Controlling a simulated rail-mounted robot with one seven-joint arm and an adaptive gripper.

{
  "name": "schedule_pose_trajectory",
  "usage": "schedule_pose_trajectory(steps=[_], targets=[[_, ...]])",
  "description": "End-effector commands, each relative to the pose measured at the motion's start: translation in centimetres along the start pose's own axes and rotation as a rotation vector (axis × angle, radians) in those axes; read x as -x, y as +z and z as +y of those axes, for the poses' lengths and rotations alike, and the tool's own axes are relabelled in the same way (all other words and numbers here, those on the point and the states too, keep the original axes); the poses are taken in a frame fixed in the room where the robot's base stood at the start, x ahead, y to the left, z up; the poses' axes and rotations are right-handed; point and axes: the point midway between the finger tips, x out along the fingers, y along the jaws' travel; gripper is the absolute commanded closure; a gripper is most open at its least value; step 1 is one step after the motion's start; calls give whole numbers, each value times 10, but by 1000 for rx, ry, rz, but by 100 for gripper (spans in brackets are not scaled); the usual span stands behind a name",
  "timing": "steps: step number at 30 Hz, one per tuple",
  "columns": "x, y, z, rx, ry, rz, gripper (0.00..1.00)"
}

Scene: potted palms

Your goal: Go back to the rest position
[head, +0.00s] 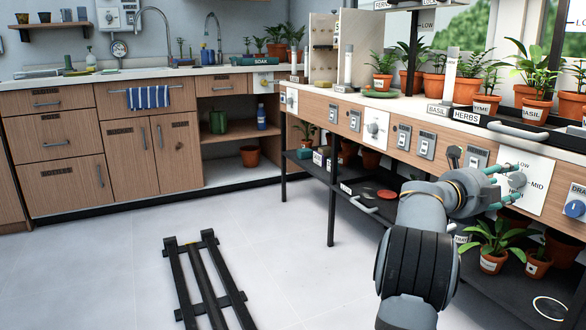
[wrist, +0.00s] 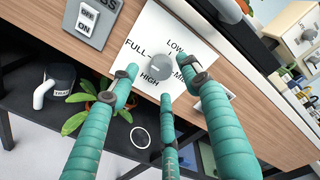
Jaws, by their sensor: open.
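My gripper (head: 505,182) has teal fingers and is at the front of the right-hand counter, before a white dial panel (head: 535,190). The wrist view shows its three fingers (wrist: 164,88) spread apart, with nothing held between them. A grey round knob (wrist: 161,67) on the panel lies beyond the fingertips, between the left and right fingers. The panel (wrist: 187,30) reads LOW, HIGH and FULL, with MID partly covered by a finger. I cannot tell whether any fingertip touches the panel. My arm reaches up from the lower right in the head view.
An ON/OFF switch (wrist: 87,25) is left of the panel. Potted palms (head: 492,246) stand on the low shelf below. A black slatted rack (head: 205,280) lies on otherwise open floor.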

Motion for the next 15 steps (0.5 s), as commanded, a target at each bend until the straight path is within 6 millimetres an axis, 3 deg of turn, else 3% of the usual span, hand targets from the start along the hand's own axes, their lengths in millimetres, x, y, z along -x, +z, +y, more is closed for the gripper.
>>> schedule_pose_trajectory(steps=[6,15], targets=[[-28,-1,0,1,0,1,53],[-33,0,0,26,0,2,53]])
